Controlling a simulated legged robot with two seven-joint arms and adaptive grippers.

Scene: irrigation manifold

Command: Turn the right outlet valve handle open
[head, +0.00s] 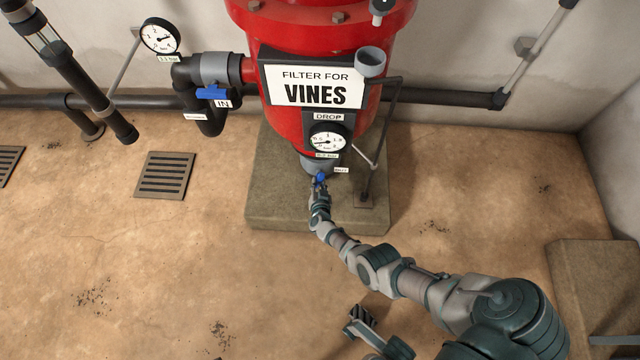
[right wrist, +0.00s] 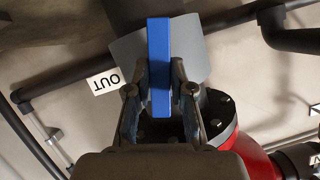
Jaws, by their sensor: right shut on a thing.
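The blue outlet valve handle (head: 319,180) sits on the grey valve below the red filter tank (head: 300,128). In the right wrist view the blue handle (right wrist: 159,65) runs up and down the picture, with the grey valve body (right wrist: 195,48) behind it and an OUT label (right wrist: 106,82) at its left. My right gripper (head: 318,191) is shut on the handle, one finger on each side in the wrist view (right wrist: 159,92). Part of what looks like my left gripper (head: 362,325) shows at the bottom of the head view; its fingers are unclear.
The filter stands on a concrete plinth (head: 263,195). Another blue handle (head: 212,92) is on the IN pipe at upper left. A drop gauge (head: 329,139) hangs just above the outlet. A thin dark stand (head: 367,185) rises to its right. A concrete block (head: 595,285) is at far right.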

